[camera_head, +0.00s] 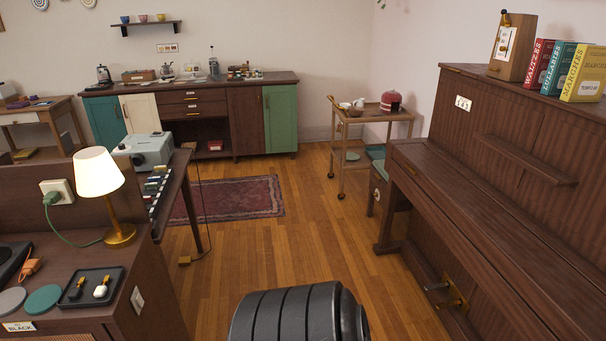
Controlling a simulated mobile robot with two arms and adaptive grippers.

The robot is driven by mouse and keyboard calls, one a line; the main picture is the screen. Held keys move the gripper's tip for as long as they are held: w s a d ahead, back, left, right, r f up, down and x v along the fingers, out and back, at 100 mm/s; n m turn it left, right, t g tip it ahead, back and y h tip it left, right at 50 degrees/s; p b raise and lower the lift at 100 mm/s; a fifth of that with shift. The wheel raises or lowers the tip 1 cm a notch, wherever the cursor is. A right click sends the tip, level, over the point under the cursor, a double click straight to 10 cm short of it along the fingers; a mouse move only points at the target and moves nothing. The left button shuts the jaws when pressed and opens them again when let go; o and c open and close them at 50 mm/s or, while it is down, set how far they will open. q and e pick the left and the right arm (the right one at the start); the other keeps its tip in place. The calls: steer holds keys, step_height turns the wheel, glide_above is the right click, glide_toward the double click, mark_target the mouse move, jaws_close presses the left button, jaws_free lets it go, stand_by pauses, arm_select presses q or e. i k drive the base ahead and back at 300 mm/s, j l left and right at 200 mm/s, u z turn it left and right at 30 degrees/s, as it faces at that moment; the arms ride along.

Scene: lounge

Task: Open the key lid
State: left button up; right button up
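The brown upright piano (522,125) stands along the right side. Its long wooden key lid (470,220) runs along the front below the upright panel and looks closed. No keys show. The near end of the lid runs out of the picture at the lower right. Neither of my grippers is in view.
A black ribbed rounded shape (290,315) fills the bottom middle; I cannot tell what it is. Open wooden floor (300,230) lies left of the piano. A trolley (372,115) stands beyond it. A cabinet with a lamp (100,175) stands at left. Books (540,65) stand atop the piano.

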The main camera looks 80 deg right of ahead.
mark_target(574, 309)
steer(key=z, duration=3.85)
steer(key=i+j+z, duration=0.15)
steer(key=i+j, duration=0.05)
steer(key=i, duration=0.1)
